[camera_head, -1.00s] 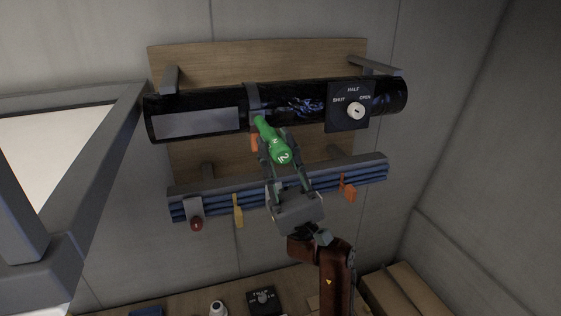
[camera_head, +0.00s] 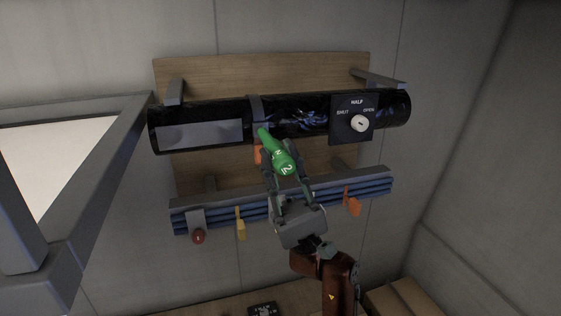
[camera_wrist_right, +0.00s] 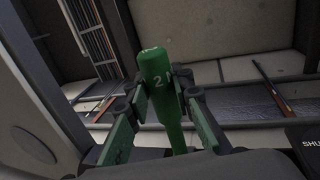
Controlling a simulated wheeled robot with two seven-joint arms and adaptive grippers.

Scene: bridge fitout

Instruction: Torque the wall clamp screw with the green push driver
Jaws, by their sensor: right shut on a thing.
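The green push driver (camera_head: 281,158), marked with a 2, is held between the fingers of my right gripper (camera_head: 283,172). Its narrow end points up and left at the grey clamp band (camera_head: 257,107) around the black pipe (camera_head: 205,118). Whether the tip touches the clamp screw cannot be told; the screw is hidden. An orange part (camera_head: 257,155) shows just left of the driver, below the band. In the right wrist view the green driver (camera_wrist_right: 161,85) stands between the two finger pads. My left gripper is not in view.
A dial plate (camera_head: 351,119) marked SHUT, HALF and OPEN sits on the pipe's right part. Below run blue lines (camera_head: 330,194) with red, yellow (camera_head: 240,224) and orange (camera_head: 352,203) tags. A wooden backboard (camera_head: 220,72) is behind. A grey frame (camera_head: 95,150) stands at left.

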